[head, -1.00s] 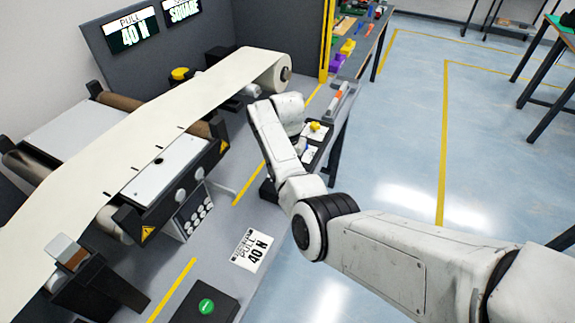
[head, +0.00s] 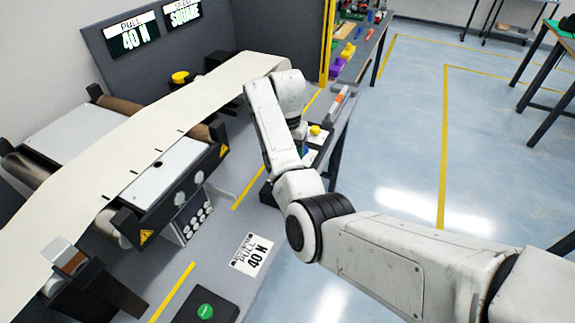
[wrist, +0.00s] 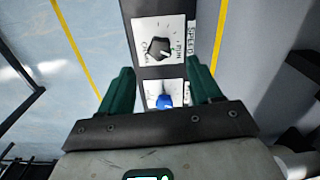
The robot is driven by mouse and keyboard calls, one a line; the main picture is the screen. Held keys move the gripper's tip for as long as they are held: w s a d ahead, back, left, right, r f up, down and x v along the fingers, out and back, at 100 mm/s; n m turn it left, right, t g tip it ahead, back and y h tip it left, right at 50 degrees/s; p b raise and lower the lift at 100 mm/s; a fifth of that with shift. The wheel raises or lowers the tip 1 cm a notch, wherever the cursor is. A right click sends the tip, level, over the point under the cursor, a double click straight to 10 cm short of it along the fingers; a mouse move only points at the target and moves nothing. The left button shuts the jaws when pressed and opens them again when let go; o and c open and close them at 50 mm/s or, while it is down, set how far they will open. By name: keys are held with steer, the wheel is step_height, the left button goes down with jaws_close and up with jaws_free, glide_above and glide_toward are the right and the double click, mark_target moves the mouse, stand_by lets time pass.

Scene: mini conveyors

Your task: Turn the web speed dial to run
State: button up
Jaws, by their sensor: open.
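The speed dial (wrist: 158,48) is a dark faceted knob on a white plate, seen in the wrist view. The plate has tick marks, "Run" to the knob's right and a "SPEED" label (wrist: 192,38) beside it. The knob's exact pointer direction is hard to read. My gripper (wrist: 160,76) is open and empty, its green fingers on either side of the control strip. The dial lies beyond the fingertips, apart from them. A blue knob (wrist: 163,101) shows between the fingers on a second white plate. In the head view my arm hides the gripper and the dial.
A yellow knob (head: 315,130) sits on the bench near my arm. The cream web (head: 130,140) runs over rollers at left, with a green button (head: 205,311) in front. Screens (head: 134,34) read "PULL 40 N" and "SQUARE".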

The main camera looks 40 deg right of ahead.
steer(key=shift+r, duration=2.05)
